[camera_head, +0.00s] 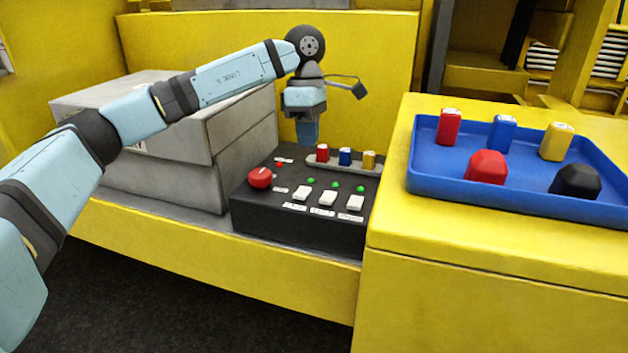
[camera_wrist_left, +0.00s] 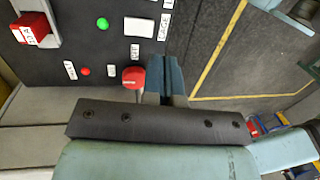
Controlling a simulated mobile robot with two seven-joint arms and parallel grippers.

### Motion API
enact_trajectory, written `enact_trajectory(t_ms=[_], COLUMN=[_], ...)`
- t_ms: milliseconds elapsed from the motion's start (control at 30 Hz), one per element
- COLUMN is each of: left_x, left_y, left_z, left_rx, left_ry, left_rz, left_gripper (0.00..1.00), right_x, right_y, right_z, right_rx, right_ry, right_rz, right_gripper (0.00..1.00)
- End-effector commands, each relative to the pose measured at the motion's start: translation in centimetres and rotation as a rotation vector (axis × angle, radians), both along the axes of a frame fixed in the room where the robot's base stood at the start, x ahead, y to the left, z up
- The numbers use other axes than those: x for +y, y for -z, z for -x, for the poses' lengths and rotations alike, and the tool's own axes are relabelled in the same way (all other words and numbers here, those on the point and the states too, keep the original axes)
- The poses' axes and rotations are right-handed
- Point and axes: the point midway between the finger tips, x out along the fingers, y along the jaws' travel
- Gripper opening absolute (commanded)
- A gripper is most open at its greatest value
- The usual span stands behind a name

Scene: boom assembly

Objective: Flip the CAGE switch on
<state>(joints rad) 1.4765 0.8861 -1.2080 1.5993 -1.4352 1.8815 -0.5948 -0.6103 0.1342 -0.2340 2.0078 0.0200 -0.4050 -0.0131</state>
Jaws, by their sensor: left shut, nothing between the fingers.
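The CAGE switch (camera_head: 301,193) is the leftmost of the white rocker switches on the black control box (camera_head: 300,235). It also shows in the left wrist view (camera_wrist_left: 139,27), beside its CAGE label (camera_wrist_left: 162,27). A green lamp (camera_head: 311,180) sits behind it. I cannot tell which way the rocker is tilted. My left gripper (camera_head: 308,138) points down above the back of the box, apart from the switch. Its blue fingers (camera_wrist_left: 165,75) are shut and empty, and overlap the edge of the red button (camera_wrist_left: 133,77) in the wrist view. My right gripper is not in view.
The red mushroom button (camera_head: 260,178) stands left of the switches. Red, blue and yellow blocks (camera_head: 345,156) stand on the box's back right. Grey cases (camera_head: 180,185) lie left. A blue tray (camera_head: 430,187) with coloured parts is on the yellow counter (camera_head: 480,260) at right.

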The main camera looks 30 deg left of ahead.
Motion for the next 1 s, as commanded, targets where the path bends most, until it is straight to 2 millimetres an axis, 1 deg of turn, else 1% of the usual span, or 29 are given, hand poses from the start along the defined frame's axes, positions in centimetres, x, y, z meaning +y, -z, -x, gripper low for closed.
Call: enact_trajectory(t_ms=[33, 100, 200, 500, 600, 667, 767, 867, 1000], left_x=[0.8, 1.6, 2.1, 2.2, 2.2, 2.2, 2.2, 2.1, 2.0], left_y=[-0.9, -1.6, -2.2, -2.3, -2.0, -1.6, -0.4, 1.6, 4.6], left_z=[-0.1, -0.1, -0.1, 0.0, 0.0, 0.0, 0.2, 0.5, 0.9], left_rx=[-0.009, -0.014, -0.016, -0.015, -0.014, -0.014, -0.012, -0.012, -0.011], left_ry=[-0.001, -0.004, -0.005, -0.005, -0.005, -0.005, -0.006, -0.005, -0.005], left_rz=[-0.034, -0.068, -0.094, -0.096, -0.096, -0.096, -0.096, -0.097, -0.097], left_gripper=[0.00, 0.00, 0.00, 0.00, 0.00, 0.00, 0.00, 0.00, 0.00], right_x=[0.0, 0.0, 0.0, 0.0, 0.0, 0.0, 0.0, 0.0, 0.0], right_y=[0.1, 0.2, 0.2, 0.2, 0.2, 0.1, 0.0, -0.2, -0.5], right_z=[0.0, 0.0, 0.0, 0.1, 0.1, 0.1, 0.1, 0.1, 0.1], right_rx=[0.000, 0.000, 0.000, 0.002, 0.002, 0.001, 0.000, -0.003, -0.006], right_ry=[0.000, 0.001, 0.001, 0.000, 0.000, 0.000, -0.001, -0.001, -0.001], right_rz=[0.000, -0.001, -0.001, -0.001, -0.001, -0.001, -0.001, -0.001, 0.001], right_gripper=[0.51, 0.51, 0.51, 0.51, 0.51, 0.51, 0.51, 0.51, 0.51])
